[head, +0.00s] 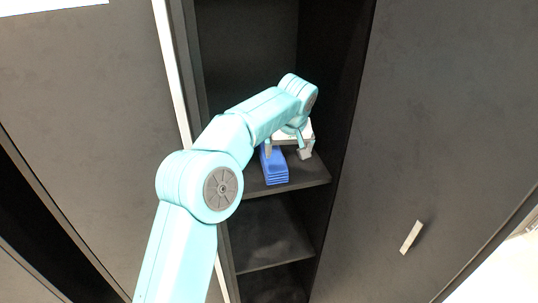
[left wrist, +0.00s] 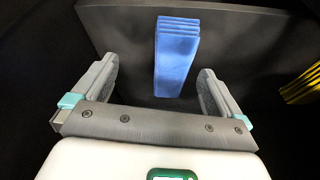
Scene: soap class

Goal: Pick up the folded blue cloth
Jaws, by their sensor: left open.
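The folded blue cloth (head: 275,170) lies on a dark shelf inside the open cabinet, near the shelf's front edge. In the left wrist view the cloth (left wrist: 177,55) is a stack of several blue layers, between and beyond my fingers. My left gripper (head: 287,152) is inside the cabinet at the cloth; its fingers also show in the left wrist view (left wrist: 160,90). It is open, with one finger on each side and visible gaps to the cloth. Part of the cloth is hidden behind a finger in the head view. My right gripper is not in view.
The dark shelf (head: 310,178) is narrow, with cabinet walls close on both sides. A lower shelf (head: 270,240) is empty where visible. A yellow striped thing (left wrist: 302,84) stands at the right in the left wrist view. A closed door with a light handle (head: 411,237) is at the right.

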